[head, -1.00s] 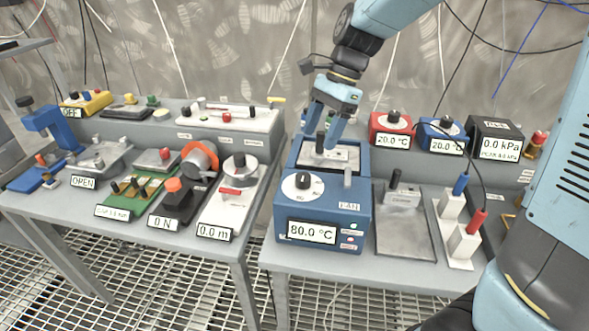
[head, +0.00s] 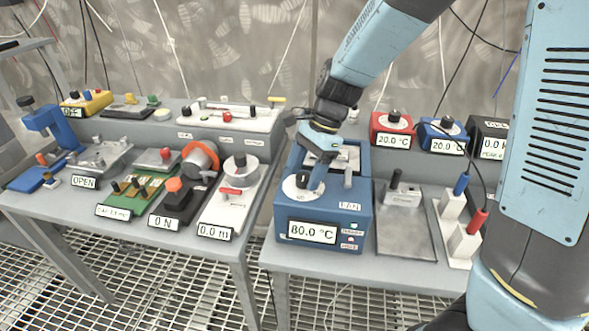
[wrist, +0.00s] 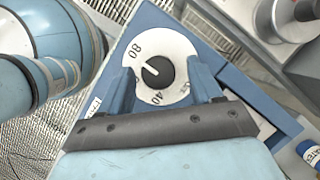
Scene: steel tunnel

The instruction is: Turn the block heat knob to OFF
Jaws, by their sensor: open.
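The blue block heater (head: 325,214) stands on the right-hand bench, its front display reading 80.0 °C. Its black heat knob (wrist: 158,72) sits on a white dial (wrist: 181,50) marked 80 and 40; in the head view the knob (head: 303,178) is partly beside my finger. My gripper (wrist: 162,88) is open, with one blue finger on each side of the knob in the wrist view. My gripper also shows in the head view (head: 310,184), low over the dial. I cannot tell whether the fingers touch the knob.
A grey upright peg (head: 348,178) stands on the heater right of the dial. A metal plate with a small block (head: 403,196) lies to the right. A white device with a round silver knob (head: 240,168) stands to the left. Red (head: 391,138) and blue boxes stand behind.

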